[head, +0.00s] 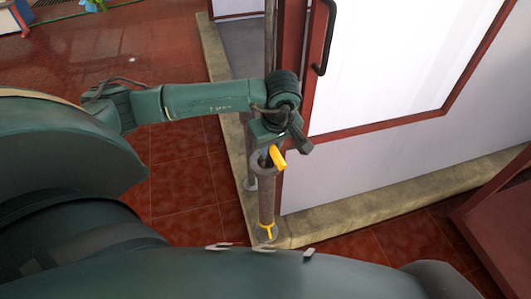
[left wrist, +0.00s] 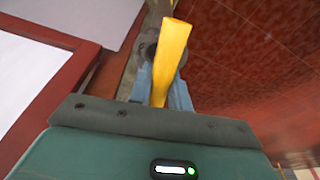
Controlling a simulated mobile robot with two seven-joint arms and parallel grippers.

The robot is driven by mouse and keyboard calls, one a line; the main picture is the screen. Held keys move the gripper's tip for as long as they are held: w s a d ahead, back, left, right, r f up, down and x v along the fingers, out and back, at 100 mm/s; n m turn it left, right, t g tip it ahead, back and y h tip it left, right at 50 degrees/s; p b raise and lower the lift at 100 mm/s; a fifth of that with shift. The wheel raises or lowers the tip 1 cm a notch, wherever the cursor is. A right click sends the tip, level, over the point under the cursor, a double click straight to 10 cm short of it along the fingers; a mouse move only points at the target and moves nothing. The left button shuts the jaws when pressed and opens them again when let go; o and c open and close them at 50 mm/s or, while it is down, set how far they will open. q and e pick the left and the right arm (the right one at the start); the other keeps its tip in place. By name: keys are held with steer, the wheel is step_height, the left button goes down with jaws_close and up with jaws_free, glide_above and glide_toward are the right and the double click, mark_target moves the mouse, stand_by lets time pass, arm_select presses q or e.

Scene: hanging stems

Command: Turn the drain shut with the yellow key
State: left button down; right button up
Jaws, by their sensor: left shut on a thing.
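The yellow key (head: 277,157) is in the jaws of my left gripper (head: 270,148), just over the top of an upright grey-brown pipe (head: 266,200) by the wall corner. In the left wrist view the yellow key (left wrist: 170,55) stands out beyond the fingers of the left gripper (left wrist: 160,90). A dark round shape (left wrist: 150,52) shows behind it. A small yellow fitting (head: 268,231) is at the foot of the pipe. I cannot tell whether this is the drain, or whether the key touches the pipe. My right gripper is not in view.
A white panel door with a red frame and black handle (head: 324,40) stands right of the pipe. A stone kerb (head: 370,208) runs along the wall. A red-brown box-like thing (head: 495,235) is at the right edge. Red tiled floor (head: 185,195) lies open to the left.

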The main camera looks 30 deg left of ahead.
arm_select(q)
steer(key=shift+w+d+n, duration=0.1)
steer(key=shift+n, duration=0.4)
steer(key=c, duration=0.8)
jaws_free()
steer(key=shift+c, duration=0.2)
steer(key=shift+r+p, duration=2.8)
steer(key=shift+r, duration=1.5)
